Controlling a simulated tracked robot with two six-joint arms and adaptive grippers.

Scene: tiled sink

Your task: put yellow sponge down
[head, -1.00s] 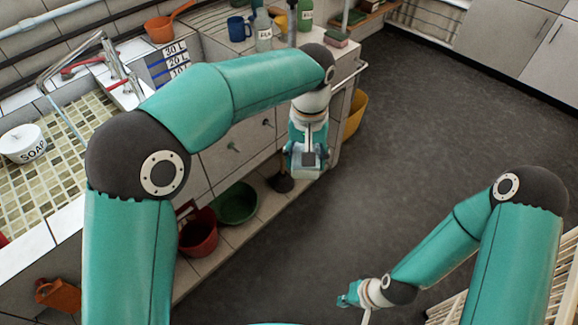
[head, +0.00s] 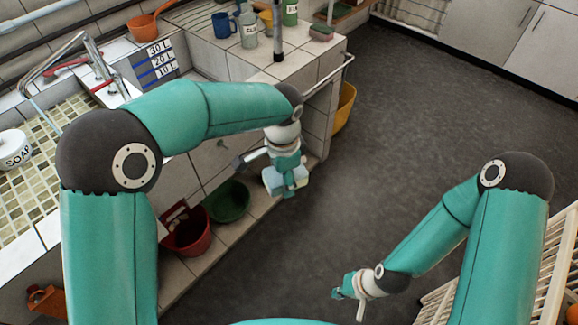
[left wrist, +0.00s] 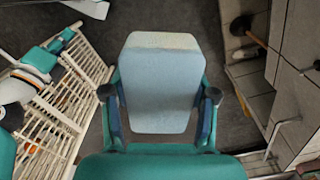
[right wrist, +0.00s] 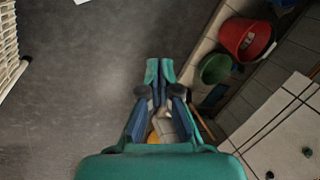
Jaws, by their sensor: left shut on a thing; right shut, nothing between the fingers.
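My left gripper (head: 287,186) is shut on a pale blue sponge (head: 272,180) in front of the cabinets, above the floor side of the tiled ledge. In the left wrist view the sponge (left wrist: 160,88) is a block with a cream far edge, gripped on both sides between the fingers (left wrist: 160,100). It looks pale blue rather than yellow; no clearly yellow sponge shows. My right gripper (head: 345,289) is shut and empty over the dark floor at the lower middle. Its closed fingertips show in the right wrist view (right wrist: 159,72).
A red bucket (head: 187,238) and green basin (head: 228,203) stand on the low ledge below the sink. A yellow bucket (head: 344,108) is by the counter end. A small sponge (head: 321,33), bottles and a blue mug (head: 225,23) stand on the counter. A white rack (head: 552,255) is at right. The middle floor is open.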

